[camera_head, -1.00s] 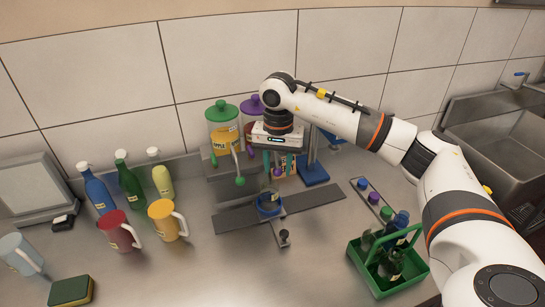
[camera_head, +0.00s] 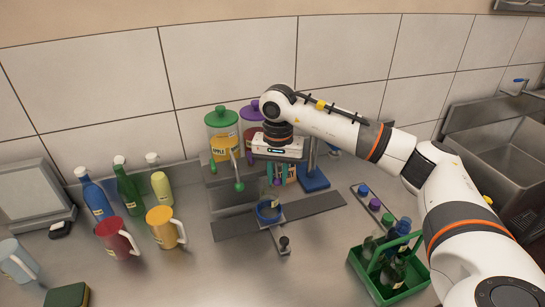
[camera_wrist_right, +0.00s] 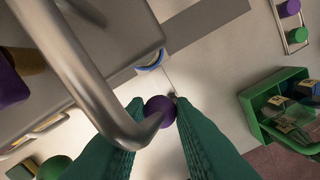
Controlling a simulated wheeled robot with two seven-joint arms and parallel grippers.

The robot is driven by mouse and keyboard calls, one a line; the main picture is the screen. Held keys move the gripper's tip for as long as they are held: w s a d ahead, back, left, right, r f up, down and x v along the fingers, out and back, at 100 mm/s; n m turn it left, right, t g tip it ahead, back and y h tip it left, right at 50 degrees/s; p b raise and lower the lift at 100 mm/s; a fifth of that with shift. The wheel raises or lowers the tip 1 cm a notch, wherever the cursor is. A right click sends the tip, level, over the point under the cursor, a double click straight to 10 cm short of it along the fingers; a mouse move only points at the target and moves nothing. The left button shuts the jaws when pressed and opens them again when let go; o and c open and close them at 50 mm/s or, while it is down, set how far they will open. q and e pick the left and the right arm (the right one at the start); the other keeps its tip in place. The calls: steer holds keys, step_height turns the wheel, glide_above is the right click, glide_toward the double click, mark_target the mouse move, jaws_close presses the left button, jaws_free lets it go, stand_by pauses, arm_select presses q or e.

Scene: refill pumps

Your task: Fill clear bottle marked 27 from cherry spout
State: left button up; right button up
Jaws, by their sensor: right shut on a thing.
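My right gripper (camera_wrist_right: 160,108) is shut on the purple ball knob (camera_wrist_right: 160,111) of a bent metal lever or spout, one teal finger on each side. In the head view this purple knob (camera_head: 276,183) hangs below the gripper, in front of the purple-lidded dispenser (camera_head: 251,118), which holds red liquid and is partly hidden by my arm. A blue ring holder (camera_head: 268,211) stands below the knob; something see-through seems to stand in it, but I cannot read a mark. No label 27 is readable. My left gripper is out of view.
The green-lidded apple dispenser (camera_head: 222,140) stands left of the cherry one. A green crate (camera_head: 362,270) with bottles is at the right, near several coloured caps (camera_head: 374,205). A red jug (camera_head: 118,238) and a yellow jug (camera_head: 163,227) stand left. The front middle counter is clear.

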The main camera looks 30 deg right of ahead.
mark_target(277, 178)
steer(key=shift+f+b, duration=1.3)
steer(key=shift+f, duration=0.55)
steer(key=shift+s+f, duration=0.1)
steer(key=shift+s, duration=0.05)
steer(key=shift+f, duration=0.1)
stand_by(4.7)
step_height(277, 178, up, 5)
steer(key=p, duration=0.2)
steer(key=shift+f+p, duration=0.1)
steer(key=shift+p, duration=0.25)
steer(key=o, duration=0.9)
steer(key=shift+f, duration=0.2)
